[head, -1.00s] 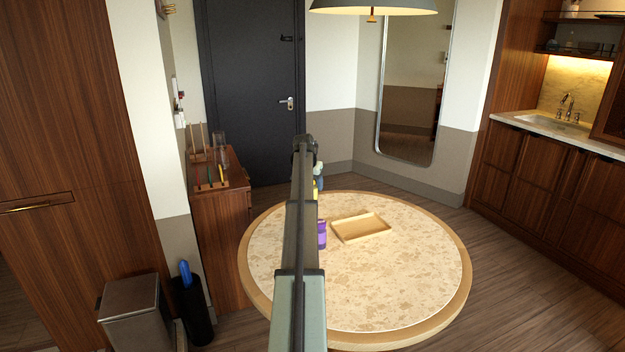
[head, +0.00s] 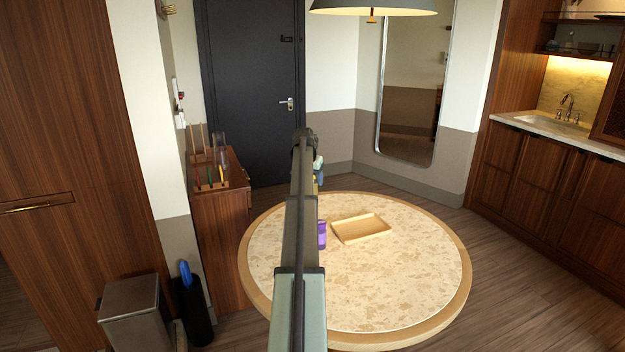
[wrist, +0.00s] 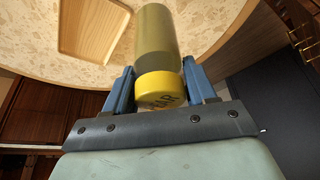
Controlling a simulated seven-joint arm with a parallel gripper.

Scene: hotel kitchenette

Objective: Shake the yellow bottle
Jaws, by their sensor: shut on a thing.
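The yellow bottle (wrist: 157,38) is between the two blue fingers of my gripper (wrist: 158,74) in the wrist view. Its bright yellow cap, with dark letters ending in "AR", faces the camera, and its duller translucent body extends away beyond the fingers. My gripper is shut on it and holds it off the table, whose edge shows behind it. In the head view my own arm hides most of the gripper and bottle; only a bit of the gripper (head: 319,167) shows beside the arm, above the table's far edge.
The round table (head: 400,285) has a wooden rim and a mostly bare speckled top. A shallow wooden tray (head: 361,229) lies on it. A purple item (head: 322,235) stands left of the tray, partly behind my arm. A wooden cabinet (head: 222,240) stands left of the table.

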